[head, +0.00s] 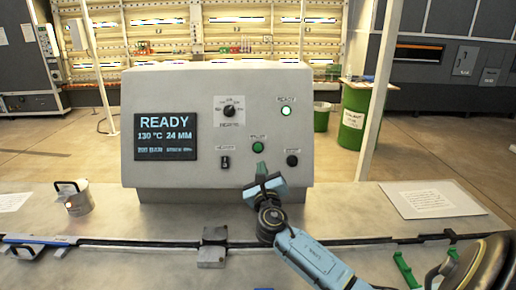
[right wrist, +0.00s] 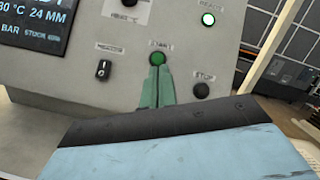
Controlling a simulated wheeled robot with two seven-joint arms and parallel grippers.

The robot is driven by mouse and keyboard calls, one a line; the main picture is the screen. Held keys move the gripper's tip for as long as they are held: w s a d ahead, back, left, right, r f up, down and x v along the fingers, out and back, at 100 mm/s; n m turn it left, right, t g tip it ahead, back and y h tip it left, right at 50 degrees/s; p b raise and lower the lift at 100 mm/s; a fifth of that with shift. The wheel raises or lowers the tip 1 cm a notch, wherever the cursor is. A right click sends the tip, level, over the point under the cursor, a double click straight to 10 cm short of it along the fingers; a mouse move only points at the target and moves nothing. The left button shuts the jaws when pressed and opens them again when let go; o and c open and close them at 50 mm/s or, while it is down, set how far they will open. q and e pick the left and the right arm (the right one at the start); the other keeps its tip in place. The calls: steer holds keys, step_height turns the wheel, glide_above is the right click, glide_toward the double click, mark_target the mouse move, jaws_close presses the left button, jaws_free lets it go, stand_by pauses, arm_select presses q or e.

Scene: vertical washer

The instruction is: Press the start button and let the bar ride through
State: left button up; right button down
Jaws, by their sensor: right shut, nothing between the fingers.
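A grey control console (head: 148,90) stands on the bench. Its screen (head: 166,135) reads READY, 130 °C, 24 MM. The green start button (head: 258,147) is on its front, and also shows in the right wrist view (right wrist: 157,58). My right gripper (head: 261,168) is shut and empty; its green fingers (right wrist: 157,82) point at the console, tips just below and overlapping the button's lower edge in the wrist view. I cannot tell whether they touch it. A thin dark bar (head: 330,242) lies along the bench, crossing a metal block (head: 212,246). My left gripper is not in view.
A black stop button (head: 292,160) sits right of the start button, a black switch (head: 225,162) to its left. A knob (head: 229,111) and lit ready lamp (head: 285,112) are above. A metal mug (head: 78,200) stands left; a paper sheet (head: 430,199) lies right.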

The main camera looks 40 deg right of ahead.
mark_target(259, 151)
steer(key=w+r+n, duration=0.1)
steer(key=n, duration=0.1)
steer(key=w+d+r+n+t, duration=0.1)
steer(key=r+n, duration=0.1)
steer(key=r+n+t, duration=0.1)
steer(key=n, duration=0.1)
steer(key=shift+w+d+r+n, duration=0.15)
steer(key=shift+w+d+n, duration=0.15)
steer(key=shift+w+n, duration=0.1)
steer(key=shift+w+d+f+b, duration=0.7)
steer(key=shift+w+d+b, duration=0.25)
steer(key=shift+b, duration=0.6)
steer(key=shift+w+d+f+b, duration=0.7)
steer(key=shift+w+b, duration=0.4)
steer(key=shift+b, duration=0.45)
steer(key=shift+w+d+f+b, duration=0.65)
steer(key=shift+w+d+b, duration=0.3)
steer(key=shift+b, duration=0.6)
steer(key=shift+a, duration=0.1)
steer(key=shift+w, duration=0.1)
steer(key=shift+w+d+f+b, duration=0.15)
steer(key=shift+w+d+b, duration=0.05)
steer(key=shift+d+b, duration=0.1)
